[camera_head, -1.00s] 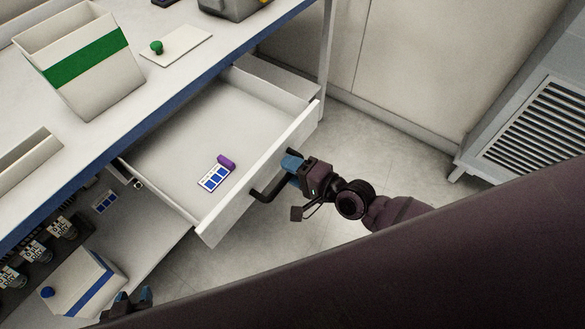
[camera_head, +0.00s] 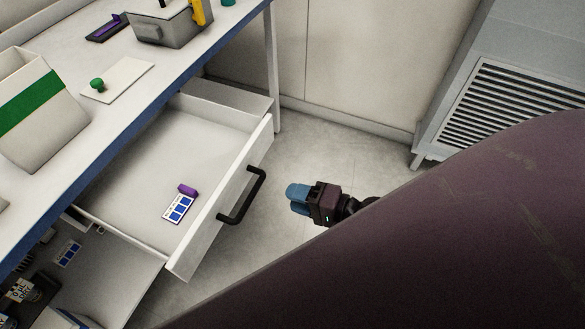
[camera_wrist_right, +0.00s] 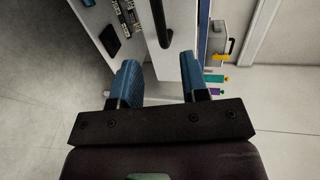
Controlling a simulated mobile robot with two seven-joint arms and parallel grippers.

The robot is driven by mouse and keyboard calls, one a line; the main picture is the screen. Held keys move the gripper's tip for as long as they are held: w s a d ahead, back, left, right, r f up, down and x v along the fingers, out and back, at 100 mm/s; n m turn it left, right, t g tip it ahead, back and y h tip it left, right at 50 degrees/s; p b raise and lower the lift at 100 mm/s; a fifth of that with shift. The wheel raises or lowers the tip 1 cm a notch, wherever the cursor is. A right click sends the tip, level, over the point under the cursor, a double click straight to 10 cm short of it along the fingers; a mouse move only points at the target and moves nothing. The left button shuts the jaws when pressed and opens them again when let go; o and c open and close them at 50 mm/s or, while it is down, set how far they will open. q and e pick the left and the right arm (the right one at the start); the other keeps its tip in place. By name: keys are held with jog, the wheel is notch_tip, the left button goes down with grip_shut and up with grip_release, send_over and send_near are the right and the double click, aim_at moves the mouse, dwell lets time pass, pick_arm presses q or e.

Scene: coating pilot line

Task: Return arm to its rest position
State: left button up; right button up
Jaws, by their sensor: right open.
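My right gripper (camera_head: 298,198) is in the middle of the head view, to the right of the drawer's black handle (camera_head: 241,196) and apart from it. In the right wrist view its two blue fingers (camera_wrist_right: 160,80) are spread with nothing between them; the black handle (camera_wrist_right: 161,22) shows ahead of them. The white drawer (camera_head: 222,222) under the bench is pulled open. Inside it lie a purple item (camera_head: 187,190) and a white card with blue squares (camera_head: 179,208). My left gripper does not show in either view now.
The bench top (camera_head: 60,145) holds a white bin with a green band (camera_head: 40,112), a white plate with a green knob (camera_head: 118,80) and a grey box (camera_head: 172,25). A grey vented cabinet (camera_head: 500,95) stands at the right. Bare floor (camera_head: 330,150) lies between drawer and cabinet.

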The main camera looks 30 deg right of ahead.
dwell(0.5)
jog(key=s+d+f+n+g+h, duration=0.1)
jog(key=s+d+f+n+h, duration=0.6)
jog(key=n, duration=0.4)
notch_tip(320, 180, down, 2)
jog(key=shift+d+f+n+g+h, duration=0.1)
jog(key=shift+d+n+g+h, duration=0.3)
jog(key=shift+h, duration=0.8)
